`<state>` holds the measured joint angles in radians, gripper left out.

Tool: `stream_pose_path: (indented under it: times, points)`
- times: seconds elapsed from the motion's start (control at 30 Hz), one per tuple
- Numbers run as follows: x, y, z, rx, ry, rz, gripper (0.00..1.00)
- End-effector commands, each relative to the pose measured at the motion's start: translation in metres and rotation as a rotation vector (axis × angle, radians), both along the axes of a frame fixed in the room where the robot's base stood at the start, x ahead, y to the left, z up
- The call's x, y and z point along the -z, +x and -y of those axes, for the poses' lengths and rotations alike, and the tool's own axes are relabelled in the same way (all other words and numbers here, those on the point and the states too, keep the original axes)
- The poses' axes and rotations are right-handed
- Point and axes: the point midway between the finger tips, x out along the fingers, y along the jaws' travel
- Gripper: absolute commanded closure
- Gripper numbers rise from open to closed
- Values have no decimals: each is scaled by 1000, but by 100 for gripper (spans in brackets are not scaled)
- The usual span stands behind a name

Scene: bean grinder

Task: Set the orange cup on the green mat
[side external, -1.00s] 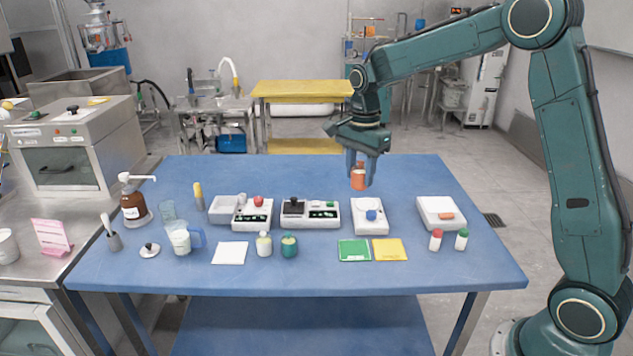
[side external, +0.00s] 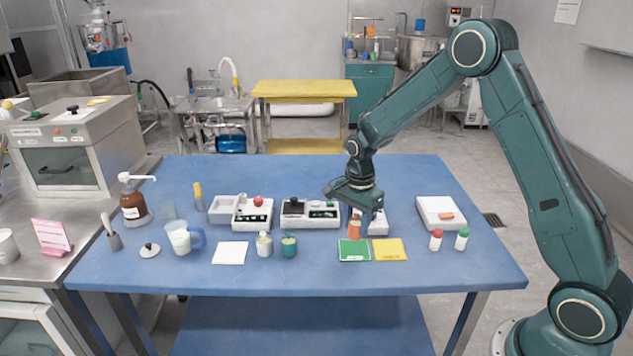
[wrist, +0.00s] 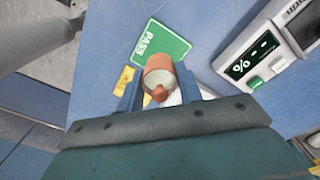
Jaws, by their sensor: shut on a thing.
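The orange cup (side external: 354,228) is held between the fingers of my gripper (side external: 364,222), just behind the green mat (side external: 353,251) in the side view. In the wrist view the cup (wrist: 158,80) sits between the two fingers of my gripper (wrist: 160,92), and its pale inside shows. The green mat (wrist: 160,45) lies just beyond the cup there, flat on the table and bare. I cannot tell how far the cup's base is above the table.
A yellow mat (side external: 389,250) adjoins the green mat on the right. A white device (side external: 379,226) stands behind my gripper, partly hidden. A green jar (side external: 289,246) stands left of the green mat. Red-capped and green-capped bottles (side external: 436,240) stand to the right.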

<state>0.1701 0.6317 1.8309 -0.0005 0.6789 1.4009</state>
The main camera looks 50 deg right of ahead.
Motion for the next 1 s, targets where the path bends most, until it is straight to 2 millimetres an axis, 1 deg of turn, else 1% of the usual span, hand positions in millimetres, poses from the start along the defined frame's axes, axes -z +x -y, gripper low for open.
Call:
stream_pose_path:
  times: [0.17,0.4,0.53,1.0]
  points:
    - [4,0,0,0,0,-2,92]
    - [31,-1,0,0,1,-4,92]
    - [41,0,0,0,0,-1,92]
    - [46,0,0,0,0,-1,92]
